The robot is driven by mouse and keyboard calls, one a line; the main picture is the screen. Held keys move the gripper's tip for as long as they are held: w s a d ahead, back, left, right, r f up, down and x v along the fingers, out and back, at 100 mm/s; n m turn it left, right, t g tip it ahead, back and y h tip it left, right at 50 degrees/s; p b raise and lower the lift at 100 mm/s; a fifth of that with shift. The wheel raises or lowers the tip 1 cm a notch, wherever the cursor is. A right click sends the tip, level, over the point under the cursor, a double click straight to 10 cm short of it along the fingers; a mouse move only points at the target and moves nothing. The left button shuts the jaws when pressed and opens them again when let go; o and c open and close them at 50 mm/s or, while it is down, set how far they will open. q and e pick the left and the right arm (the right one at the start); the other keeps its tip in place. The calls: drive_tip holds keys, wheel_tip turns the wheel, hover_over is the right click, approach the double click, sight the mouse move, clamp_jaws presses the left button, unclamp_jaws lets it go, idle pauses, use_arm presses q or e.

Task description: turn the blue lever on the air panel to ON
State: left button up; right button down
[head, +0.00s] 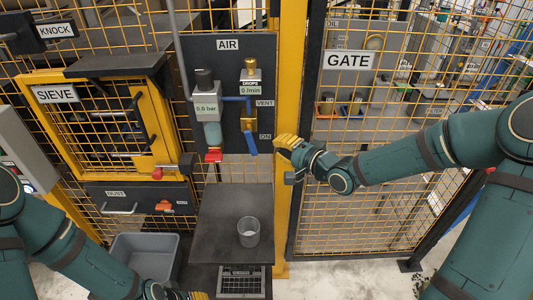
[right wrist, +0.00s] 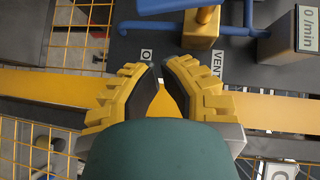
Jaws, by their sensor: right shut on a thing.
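The blue lever (head: 251,143) hangs from the brass valve on the dark air panel (head: 232,72). It points down, leaning slightly right, near the ON label (head: 265,136). In the right wrist view the lever (right wrist: 148,27) lies beyond the fingertips, apart from them. My right gripper (head: 282,146) is right of the lever, in front of the yellow post. Its fingers (right wrist: 162,70) are drawn together; what they grip cannot be made out, and the lever is not between them. My left gripper (head: 196,295) barely shows at the bottom edge; its jaws are hidden.
The yellow post (head: 291,60) stands right of the panel, beside the gate (head: 345,100). A VENT label (head: 265,103) sits above ON. Below, a dark shelf (head: 215,215) holds a clear cup (head: 248,232). A grey bin (head: 145,245) stands lower left.

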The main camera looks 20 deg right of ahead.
sight(251, 140)
drive_tip(key=shift+w+a+f+b, duration=0.15)
drive_tip(key=shift+w+a+b, duration=0.05)
drive_tip(key=shift+a, duration=0.45)
drive_tip(key=shift+w+a+f+b, duration=0.15)
drive_tip(key=shift+w+a, duration=0.05)
drive_tip(key=shift+a, duration=0.4)
drive_tip(key=shift+w+a+f+b, duration=0.15)
drive_tip(key=shift+w+a+b, duration=0.05)
drive_tip(key=shift+a, duration=0.45)
drive_tip(key=shift+w+a+f+m+t+y+b, duration=0.15)
drive_tip(key=shift+a+f+m+y, duration=0.1)
drive_tip(key=shift+a, duration=0.25)
drive_tip(key=shift+w+a+f+m+t+y+b, duration=0.1)
drive_tip(key=shift+a+f+m+t+y+b, duration=0.1)
drive_tip(key=shift+a, duration=0.35)
